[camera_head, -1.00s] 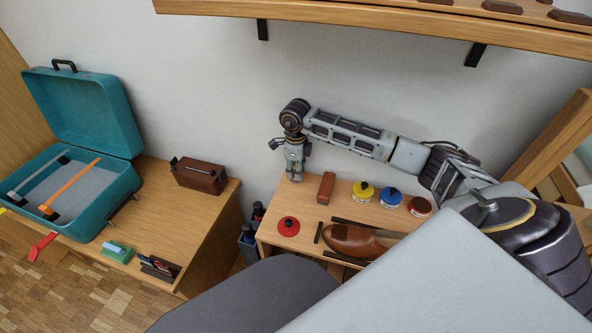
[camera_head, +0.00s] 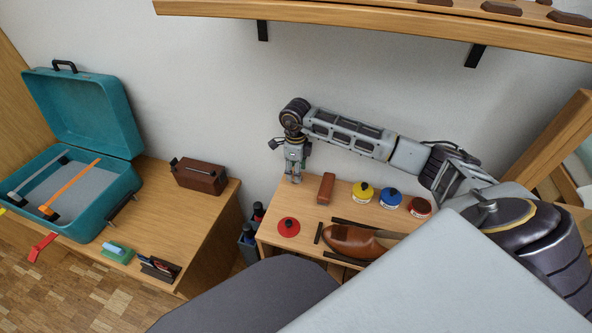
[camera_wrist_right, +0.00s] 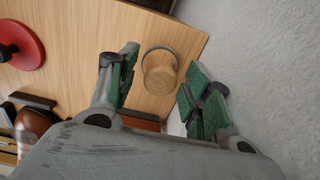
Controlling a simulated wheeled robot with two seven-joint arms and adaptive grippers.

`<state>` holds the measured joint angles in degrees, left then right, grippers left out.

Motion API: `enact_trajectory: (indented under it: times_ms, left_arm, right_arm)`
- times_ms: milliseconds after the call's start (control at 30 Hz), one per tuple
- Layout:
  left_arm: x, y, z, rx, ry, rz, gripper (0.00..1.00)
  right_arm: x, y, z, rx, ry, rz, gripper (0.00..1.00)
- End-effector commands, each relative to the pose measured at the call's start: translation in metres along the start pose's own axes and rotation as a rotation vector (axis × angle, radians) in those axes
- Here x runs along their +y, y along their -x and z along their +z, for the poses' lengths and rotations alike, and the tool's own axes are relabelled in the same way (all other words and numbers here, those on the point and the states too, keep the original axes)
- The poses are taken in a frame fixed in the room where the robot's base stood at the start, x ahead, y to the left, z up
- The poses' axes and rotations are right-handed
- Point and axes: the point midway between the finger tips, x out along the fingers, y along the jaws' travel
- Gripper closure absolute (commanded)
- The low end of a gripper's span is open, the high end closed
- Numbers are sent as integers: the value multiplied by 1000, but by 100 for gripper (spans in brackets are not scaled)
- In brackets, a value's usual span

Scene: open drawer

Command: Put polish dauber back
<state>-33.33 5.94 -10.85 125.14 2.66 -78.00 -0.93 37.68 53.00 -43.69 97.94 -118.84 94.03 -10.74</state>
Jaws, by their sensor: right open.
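The polish dauber appears to be the round cork-coloured piece (camera_wrist_right: 159,72) in the right wrist view, at the table's edge with a dark ring at its rim. My right gripper (camera_head: 293,181) is above the back left corner of the small table (camera_head: 268,236). In the right wrist view its green-padded fingers (camera_wrist_right: 155,95) are spread, one on each side of the cork piece, with gaps showing. In the head view I cannot make out the cork piece at the gripper. My left gripper is out of view.
The wall (camera_head: 230,100) is close behind. A teal case (camera_head: 85,110) is far left.

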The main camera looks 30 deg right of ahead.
Motion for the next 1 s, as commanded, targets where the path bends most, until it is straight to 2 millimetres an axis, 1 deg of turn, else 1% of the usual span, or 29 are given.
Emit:
enact_trajectory:
  times_ms: [267, 600, 700, 833, 1000]
  left_arm:
    - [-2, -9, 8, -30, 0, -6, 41]
    - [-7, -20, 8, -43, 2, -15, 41]
    - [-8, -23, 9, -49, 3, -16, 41]
    - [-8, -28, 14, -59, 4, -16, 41]
    - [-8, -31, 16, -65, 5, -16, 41]
  right_arm:
    - [-1, 36, 0, -2, 0, -3, 50]
    - [-1, 86, 0, -2, -1, -2, 50]
    - [-1, 98, 0, -2, 0, -3, 50]
    - [0, 110, 0, -1, 0, -1, 50]
    - [0, 116, 0, -1, 0, -1, 50]
